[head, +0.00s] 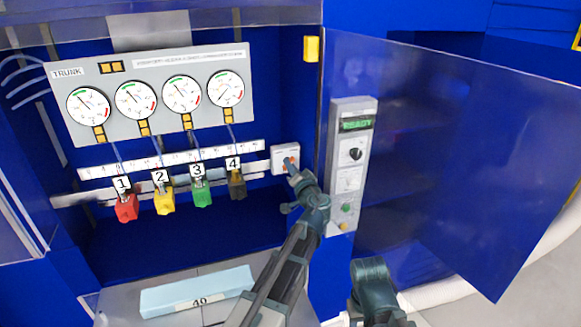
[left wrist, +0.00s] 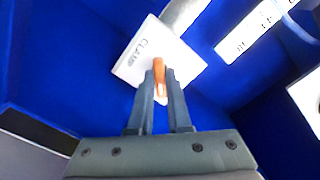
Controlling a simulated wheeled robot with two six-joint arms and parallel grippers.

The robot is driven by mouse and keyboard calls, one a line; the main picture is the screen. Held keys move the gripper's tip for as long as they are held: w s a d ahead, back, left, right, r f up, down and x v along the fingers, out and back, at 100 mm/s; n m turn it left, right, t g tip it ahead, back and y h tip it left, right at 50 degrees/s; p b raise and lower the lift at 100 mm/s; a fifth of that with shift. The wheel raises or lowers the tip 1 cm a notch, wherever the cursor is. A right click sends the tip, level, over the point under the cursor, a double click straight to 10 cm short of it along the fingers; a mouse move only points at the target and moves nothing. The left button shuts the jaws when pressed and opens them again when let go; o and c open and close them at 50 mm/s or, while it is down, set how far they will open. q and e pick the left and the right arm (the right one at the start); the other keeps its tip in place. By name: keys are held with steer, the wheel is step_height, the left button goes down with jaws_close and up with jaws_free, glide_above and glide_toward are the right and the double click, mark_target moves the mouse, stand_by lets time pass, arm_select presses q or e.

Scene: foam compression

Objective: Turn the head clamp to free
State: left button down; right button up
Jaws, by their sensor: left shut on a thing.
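The head clamp is a white box (head: 279,153) on the back wall of the blue cabinet, right of the ruler strip. In the left wrist view its white plate (left wrist: 131,69) reads CLAMP. An orange lever (left wrist: 159,68) stands out from the middle of the plate. My left gripper (left wrist: 163,82) is shut on the lever, one finger on each side. In the head view the gripper (head: 292,169) reaches up to the clamp and covers part of it. The fingers hide part of the lever and of the plate, so any position marks there cannot be read.
Several dials on the TRUNK panel (head: 150,97) hang above red (head: 126,208), yellow (head: 164,201), green (head: 202,194) and dark (head: 237,186) numbered blocks. A pale blue foam bar (head: 196,291) lies in front. A control panel (head: 337,200) reading READY stands right, beside the open blue door (head: 450,150).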

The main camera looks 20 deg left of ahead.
arm_select(q)
steer(key=c, duration=0.9)
jaws_free()
steer(key=shift+o, duration=0.2)
steer(key=v, duration=1.3)
steer(key=shift+s+d, duration=0.3)
